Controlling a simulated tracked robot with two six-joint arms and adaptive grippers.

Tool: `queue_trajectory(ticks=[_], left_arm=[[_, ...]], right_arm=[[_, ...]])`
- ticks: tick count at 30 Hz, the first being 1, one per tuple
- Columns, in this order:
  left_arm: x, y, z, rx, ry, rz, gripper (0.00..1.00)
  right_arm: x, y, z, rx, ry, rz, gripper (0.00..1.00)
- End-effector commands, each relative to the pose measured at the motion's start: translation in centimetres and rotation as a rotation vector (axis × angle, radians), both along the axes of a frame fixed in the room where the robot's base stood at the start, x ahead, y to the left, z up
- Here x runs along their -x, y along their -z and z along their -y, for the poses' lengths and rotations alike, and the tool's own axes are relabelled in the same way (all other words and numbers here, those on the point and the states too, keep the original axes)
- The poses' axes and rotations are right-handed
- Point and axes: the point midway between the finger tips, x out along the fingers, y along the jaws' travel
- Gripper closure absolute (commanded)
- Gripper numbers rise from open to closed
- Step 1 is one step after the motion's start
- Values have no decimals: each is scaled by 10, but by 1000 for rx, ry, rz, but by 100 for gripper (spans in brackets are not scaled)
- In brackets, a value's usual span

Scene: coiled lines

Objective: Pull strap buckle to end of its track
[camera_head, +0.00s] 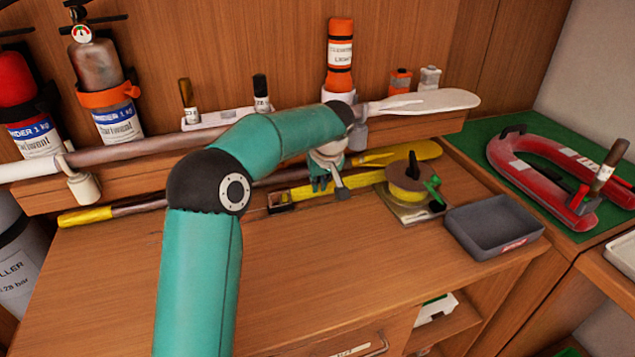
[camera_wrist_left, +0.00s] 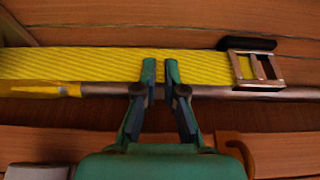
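The yellow strap (camera_head: 310,190) lies across the bench, with the metal-framed buckle (camera_head: 280,203) at its left end in the head view. The strap's other end reaches toward the spool (camera_head: 408,185). My left gripper (camera_head: 328,182) is over the strap, to the right of the buckle. In the left wrist view, the fingers (camera_wrist_left: 160,68) are a little apart over the strap (camera_wrist_left: 85,65), with nothing held between them. The buckle (camera_wrist_left: 258,68) stands clear to their right there, with a dark bar along its top edge. My right gripper is in neither view.
A yellow-bladed paddle (camera_head: 410,152) lies behind the strap, close to the gripper. A longer paddle (camera_head: 425,103) rests on the ledge behind my arm. A grey tray (camera_head: 492,228) stands to the right of the spool. The front of the bench is clear.

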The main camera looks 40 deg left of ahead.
Motion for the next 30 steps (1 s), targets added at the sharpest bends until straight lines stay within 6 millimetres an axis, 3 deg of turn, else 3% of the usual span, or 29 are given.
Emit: queue_trajectory(ticks=[12,26,30], left_arm=[[0,0,0,0,-1,0,100],[1,0,-1,0,-1,0,24],[1,0,-1,0,-1,0,20]], right_arm=[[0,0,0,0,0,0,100],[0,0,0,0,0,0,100],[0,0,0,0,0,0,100]])
